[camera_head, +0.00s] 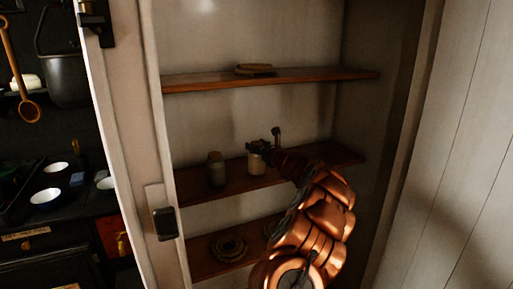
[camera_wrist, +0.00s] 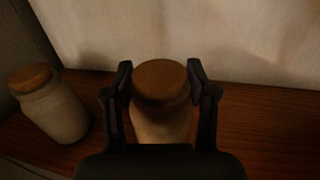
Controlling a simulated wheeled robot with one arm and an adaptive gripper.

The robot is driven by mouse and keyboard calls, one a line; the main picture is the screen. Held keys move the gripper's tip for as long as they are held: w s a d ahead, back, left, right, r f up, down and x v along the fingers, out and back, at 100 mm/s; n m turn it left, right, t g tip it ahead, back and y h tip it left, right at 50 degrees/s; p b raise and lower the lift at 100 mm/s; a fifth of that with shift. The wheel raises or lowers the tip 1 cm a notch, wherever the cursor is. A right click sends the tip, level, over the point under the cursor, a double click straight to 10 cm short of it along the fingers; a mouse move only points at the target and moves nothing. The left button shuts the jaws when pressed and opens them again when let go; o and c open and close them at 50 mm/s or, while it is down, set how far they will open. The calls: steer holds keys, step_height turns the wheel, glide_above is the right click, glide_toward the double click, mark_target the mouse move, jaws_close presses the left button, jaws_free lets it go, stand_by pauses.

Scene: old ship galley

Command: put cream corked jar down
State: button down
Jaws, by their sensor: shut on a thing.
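The cream corked jar (camera_head: 257,164) is at the middle wooden shelf (camera_head: 228,184) of the cupboard, upright. In the wrist view its brown cork (camera_wrist: 160,82) sits between my two dark fingers, with the pale body below partly hidden by my gripper. My gripper (camera_head: 264,147) is shut on the jar near its top. I cannot tell for certain whether the jar's base touches the shelf. A second corked jar, greyer (camera_head: 216,169), stands to the left on the same shelf, apart from the held one; it also shows in the wrist view (camera_wrist: 50,106).
An upper shelf (camera_head: 300,78) holds a flat brown object (camera_head: 256,69). A lower shelf (camera_head: 215,263) holds a round ringed object (camera_head: 229,246). The cupboard's left frame has a dark latch (camera_head: 164,224). The middle shelf is bare right of the held jar in the wrist view.

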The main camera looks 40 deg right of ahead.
steer(key=shift+f, duration=0.45)
steer(key=shift+f, duration=0.15)
steer(key=shift+c, duration=1.7)
jaws_free()
steer(key=shift+s, duration=0.7)
steer(key=s+a+b, duration=0.1)
steer(key=s+b, duration=0.2)
steer(key=s, duration=0.7)
steer(key=shift+s+a, duration=0.25)
steer(key=shift+a, duration=0.15)
